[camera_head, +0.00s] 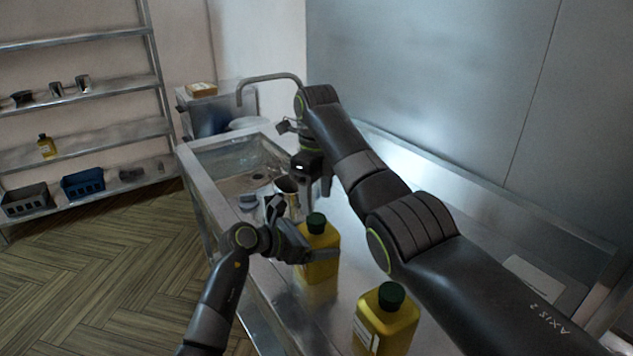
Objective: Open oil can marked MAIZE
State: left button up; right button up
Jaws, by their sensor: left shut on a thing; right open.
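Two yellow oil cans with dark green caps stand on the steel counter. One oil can (318,270) is near the middle, upright with its cap on. The other oil can (388,326) is nearer to me at the bottom, also capped. No marking is readable on either, so I cannot tell which is MAIZE. My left gripper (318,256) is shut around the body of the middle can. My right gripper (316,190) is open, above and beyond that can's cap, near a metal cup (287,185).
A sink basin (215,160) with a curved tap (268,77) lies behind. A steel wall runs along the right. Shelves (80,90) at left hold cups, another yellow can (46,146), a blue basket (83,184) and a dark basket (25,200).

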aim_at(316, 218)
jog(key=shift+f, duration=2.35)
